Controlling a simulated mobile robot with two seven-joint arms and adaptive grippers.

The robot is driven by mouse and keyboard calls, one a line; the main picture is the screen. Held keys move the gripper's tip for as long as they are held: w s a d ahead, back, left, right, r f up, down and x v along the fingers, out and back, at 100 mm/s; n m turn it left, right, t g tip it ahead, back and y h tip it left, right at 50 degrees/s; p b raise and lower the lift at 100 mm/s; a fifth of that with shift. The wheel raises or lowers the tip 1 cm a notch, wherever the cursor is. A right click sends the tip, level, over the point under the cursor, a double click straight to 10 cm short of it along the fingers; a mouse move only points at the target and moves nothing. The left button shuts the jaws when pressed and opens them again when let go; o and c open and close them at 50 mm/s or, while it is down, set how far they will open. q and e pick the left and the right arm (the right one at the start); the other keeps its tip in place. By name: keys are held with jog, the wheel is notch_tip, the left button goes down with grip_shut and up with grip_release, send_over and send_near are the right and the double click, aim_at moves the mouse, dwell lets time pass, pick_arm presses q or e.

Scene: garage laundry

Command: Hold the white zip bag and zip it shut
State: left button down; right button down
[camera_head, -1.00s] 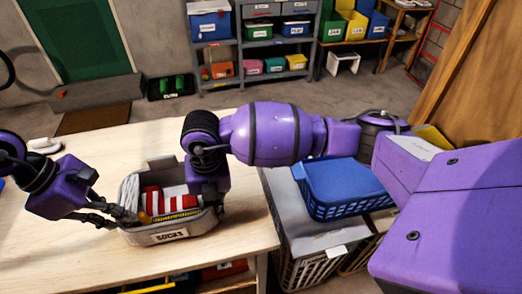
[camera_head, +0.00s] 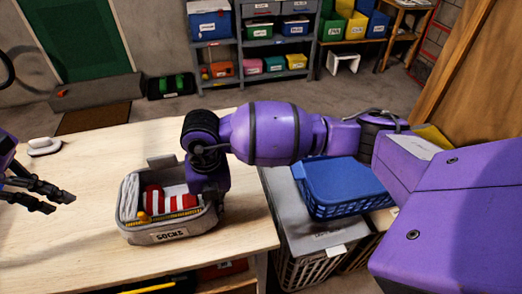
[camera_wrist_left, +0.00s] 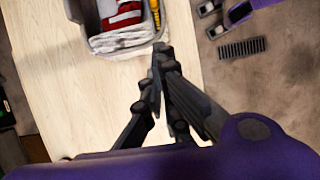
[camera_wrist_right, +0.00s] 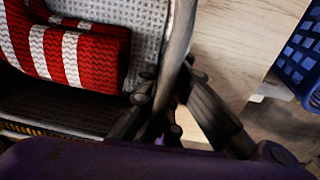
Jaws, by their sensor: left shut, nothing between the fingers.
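The bag is a grey, open-topped fabric bag (camera_head: 190,231) labelled SOCKS, standing upright on the table. A yellow zip strip runs inside its front edge. Red-and-white striped socks (camera_head: 168,202) and pale grey knitted items (camera_head: 129,197) lie inside. In the right wrist view my right gripper (camera_wrist_right: 168,82) is shut on the bag's right wall (camera_wrist_right: 178,45); in the head view its fingers are mostly hidden by my arm. My left gripper (camera_head: 72,201) is shut and empty, left of the bag and apart from it. In the left wrist view its fingertips (camera_wrist_left: 160,47) meet just short of the bag.
The wooden table (camera_head: 90,250) is clear around the bag's left and front. A white object (camera_head: 45,146) lies at the table's back left. A blue basket (camera_head: 345,185) stands on a grey hamper to the right. Shelves with bins (camera_head: 275,45) stand at the back.

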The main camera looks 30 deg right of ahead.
pick_arm(q)
jog(key=shift+f, duration=0.2)
pick_arm(e)
jog(key=shift+w, duration=0.1)
pick_arm(q)
jog(key=d+f, duration=0.2)
jog(key=f, duration=0.1)
jog(key=s+d+f, duration=0.1)
jog(key=d+f, duration=0.1)
jog(key=f, duration=0.1)
jog(key=d+f, duration=0.2)
jog(key=f, duration=0.1)
jog(key=shift+s+d, duration=0.2)
jog(key=shift+s, duration=0.1)
pick_arm(e)
jog(key=shift+r, duration=0.1)
pick_arm(q)
jog(key=shift+s+d, duration=0.15)
jog(key=shift+d, duration=0.35)
jog(key=s+d, duration=0.1)
jog(key=d, duration=0.3)
jog(key=s+d, duration=0.1)
jog(key=d, duration=0.3)
jog(key=s+d, duration=0.1)
jog(key=d, duration=0.3)
jog(key=shift+r, duration=0.1)
pick_arm(e)
jog(key=shift+a, duration=0.1)
pick_arm(q)
jog(key=shift+a, duration=0.1)
